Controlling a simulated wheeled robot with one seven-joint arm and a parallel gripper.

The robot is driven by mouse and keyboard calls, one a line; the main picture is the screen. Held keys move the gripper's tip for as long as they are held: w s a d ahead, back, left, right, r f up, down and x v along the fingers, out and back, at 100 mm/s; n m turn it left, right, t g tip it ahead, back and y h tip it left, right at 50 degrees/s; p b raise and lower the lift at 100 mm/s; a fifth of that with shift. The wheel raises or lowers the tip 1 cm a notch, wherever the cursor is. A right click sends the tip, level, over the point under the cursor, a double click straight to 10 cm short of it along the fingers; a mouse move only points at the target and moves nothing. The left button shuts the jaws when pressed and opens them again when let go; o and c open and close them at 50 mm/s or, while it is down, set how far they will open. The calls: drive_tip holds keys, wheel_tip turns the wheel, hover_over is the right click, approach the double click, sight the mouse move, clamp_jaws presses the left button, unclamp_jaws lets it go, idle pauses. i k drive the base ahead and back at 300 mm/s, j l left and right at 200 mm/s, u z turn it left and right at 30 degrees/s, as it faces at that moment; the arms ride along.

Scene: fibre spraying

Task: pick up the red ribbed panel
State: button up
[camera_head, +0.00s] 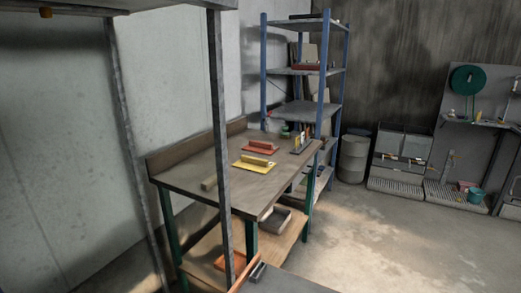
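On the workbench (205,172) lies a flat orange-red piece (260,149) with a raised bar across its top, like a hand float. It lies just behind a similar yellow piece (254,164). From this distance I cannot tell whether the orange-red piece has ribs, or whether it is the red ribbed panel. Another flat orange-red piece (226,262) lies on the bench's lower shelf, partly hidden by a grey post. My gripper is not in view.
A grey metal post (219,120) stands in front of the bench. A blue-framed shelf unit (304,110) stands behind it. A grey barrel (353,158), grey bins (402,145) and a tool panel (480,110) are farther right. The concrete floor (385,235) is open at right.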

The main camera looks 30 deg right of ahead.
sight(256, 147)
drive_tip(key=k+l, duration=0.1)
drive_tip(key=l, duration=0.8)
drive_tip(key=i+l, duration=0.1)
drive_tip(key=l, duration=0.3)
drive_tip(key=i+l, duration=0.1)
drive_tip(key=l, duration=0.3)
drive_tip(key=i+l, duration=0.15)
drive_tip(key=l, duration=0.3)
drive_tip(key=i+l, duration=0.1)
drive_tip(key=l, duration=0.3)
drive_tip(key=i+l, duration=0.1)
drive_tip(key=l, duration=0.3)
drive_tip(key=i+l, duration=0.1)
drive_tip(key=l, duration=0.3)
drive_tip(key=i+l, duration=0.25)
drive_tip(key=l, duration=0.15)
drive_tip(key=i+l, duration=0.3)
drive_tip(key=l, duration=0.15)
drive_tip(key=i+l, duration=0.25)
drive_tip(key=l, duration=0.15)
drive_tip(key=i, duration=0.75)
drive_tip(key=i+j, duration=0.25)
drive_tip(key=j, duration=0.15)
drive_tip(key=i+j+z, duration=0.1)
drive_tip(key=i+j, duration=0.2)
drive_tip(key=j+z, duration=0.15)
drive_tip(key=j, duration=0.15)
drive_tip(key=i+u, duration=0.25)
drive_tip(key=k, duration=0.15)
